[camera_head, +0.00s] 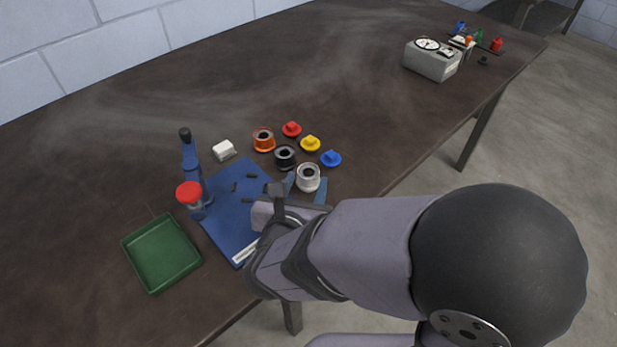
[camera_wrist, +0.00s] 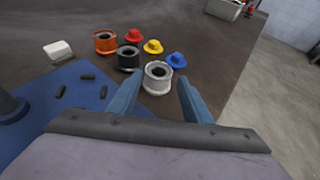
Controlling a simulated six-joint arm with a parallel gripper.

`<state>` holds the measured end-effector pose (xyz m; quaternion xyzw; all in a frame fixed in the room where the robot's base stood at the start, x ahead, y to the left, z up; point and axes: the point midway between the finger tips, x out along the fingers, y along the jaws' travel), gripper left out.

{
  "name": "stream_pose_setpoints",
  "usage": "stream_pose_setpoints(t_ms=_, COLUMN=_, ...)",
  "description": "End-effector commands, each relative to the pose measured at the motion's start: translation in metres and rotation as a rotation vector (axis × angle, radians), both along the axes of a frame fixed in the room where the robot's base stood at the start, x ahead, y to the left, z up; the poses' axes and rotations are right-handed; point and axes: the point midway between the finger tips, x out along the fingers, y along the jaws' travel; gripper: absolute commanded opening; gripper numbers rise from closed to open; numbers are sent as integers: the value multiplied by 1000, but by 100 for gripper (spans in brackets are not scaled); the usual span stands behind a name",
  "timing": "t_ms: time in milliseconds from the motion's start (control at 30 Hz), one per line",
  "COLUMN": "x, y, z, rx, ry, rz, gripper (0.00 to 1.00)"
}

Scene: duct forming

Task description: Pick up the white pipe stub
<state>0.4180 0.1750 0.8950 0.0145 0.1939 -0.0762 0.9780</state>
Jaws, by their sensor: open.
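The white pipe stub (camera_head: 308,178) is a short hollow ring with a dark bore, standing upright on the dark table to the right of the blue mat. It also shows in the wrist view (camera_wrist: 157,78), beyond and between my fingertips. My gripper (camera_head: 306,188) is open and empty, with its two blue fingers spread on the near side of the stub. In the wrist view my gripper (camera_wrist: 157,90) has one finger to the left of the stub and one to the right. Whether either finger touches the stub I cannot tell.
Close behind the stub are a black stub (camera_head: 285,155), an orange stub (camera_head: 263,138), and red (camera_head: 291,129), yellow (camera_head: 310,143) and blue (camera_head: 331,158) caps. The table's front edge is near.

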Motion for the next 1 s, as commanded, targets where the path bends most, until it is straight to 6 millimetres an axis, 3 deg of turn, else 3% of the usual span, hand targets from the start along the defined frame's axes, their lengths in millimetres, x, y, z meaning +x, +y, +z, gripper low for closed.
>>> stream_pose_setpoints(t_ms=333, x=13, y=-2, z=-8, rx=0, ry=2, rz=-4, gripper=45)
stream_pose_setpoints(t_ms=700, x=49, y=-5, z=-27, rx=1, ry=2, rz=-4, gripper=45)
stream_pose_setpoints(t_ms=1000, x=53, y=-5, z=-28, rx=2, ry=2, rz=-2, gripper=45)
